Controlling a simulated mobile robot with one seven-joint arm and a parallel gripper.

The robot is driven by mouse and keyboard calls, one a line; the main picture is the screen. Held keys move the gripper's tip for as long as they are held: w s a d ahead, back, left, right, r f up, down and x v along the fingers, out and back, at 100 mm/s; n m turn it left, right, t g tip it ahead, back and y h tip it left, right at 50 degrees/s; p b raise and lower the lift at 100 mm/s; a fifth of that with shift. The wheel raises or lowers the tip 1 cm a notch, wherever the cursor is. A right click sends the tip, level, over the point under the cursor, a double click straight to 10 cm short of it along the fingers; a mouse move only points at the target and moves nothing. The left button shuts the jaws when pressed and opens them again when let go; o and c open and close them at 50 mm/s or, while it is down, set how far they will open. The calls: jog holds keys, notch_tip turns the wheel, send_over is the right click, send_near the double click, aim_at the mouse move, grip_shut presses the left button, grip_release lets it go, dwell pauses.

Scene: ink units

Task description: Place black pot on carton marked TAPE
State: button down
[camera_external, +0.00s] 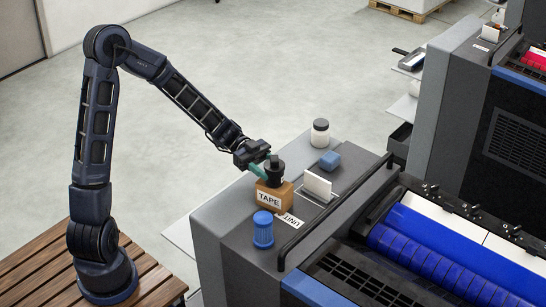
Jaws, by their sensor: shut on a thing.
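The black pot (275,172) is a small dark jar with a narrower top, upright at the top of the carton. My gripper (264,167) reaches in from the left and its teal fingers are shut on the pot. The brown carton marked TAPE (270,199) stands on the grey top of the press unit, directly below the pot. The pot's base meets or nearly meets the carton's top; I cannot tell if it touches.
A blue jar (263,231) stands in front of the carton. A white card in a holder (318,187), a blue block (330,160) and a white jar with a dark lid (320,134) stand to the right and behind. A dark rail (338,212) runs along the right.

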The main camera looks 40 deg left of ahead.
jog(key=shift+f, duration=0.15)
jog(key=c, duration=0.7)
grip_release()
jog(key=shift+o, duration=0.2)
